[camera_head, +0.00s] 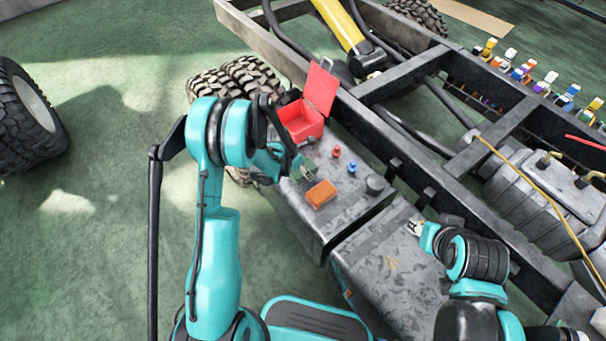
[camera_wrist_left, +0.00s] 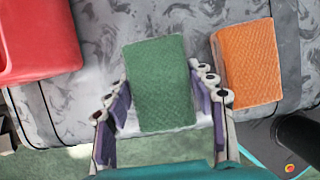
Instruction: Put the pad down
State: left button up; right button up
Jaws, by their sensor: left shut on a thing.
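A green textured pad with a pale underside (camera_wrist_left: 158,80) lies between the two fingers of my left gripper (camera_wrist_left: 162,118), which is shut on it. In the head view my left gripper (camera_head: 300,177) is over the grey box top, left of an orange pad (camera_head: 321,194). The orange pad lies flat and also shows just right of the green pad in the left wrist view (camera_wrist_left: 248,64). I cannot tell whether the green pad touches the surface. My right gripper (camera_head: 416,228) is small in view, over the nearer grey box, and its opening is unclear.
An open red box (camera_head: 302,122) stands at the far left end of the grey box top (camera_head: 338,220). Red (camera_head: 336,152) and blue (camera_head: 352,167) small pieces and a dark round cap (camera_head: 375,185) are on it. A chassis rail (camera_head: 400,165) runs along the right.

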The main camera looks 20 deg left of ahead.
pick_arm(q)
notch_tip(320, 180, down, 2)
jog(key=shift+f+b, duration=0.15)
jog(key=shift+b, duration=0.15)
pick_arm(e)
jog(key=shift+f, duration=0.5)
pick_arm(q)
jog(key=o, duration=1.2)
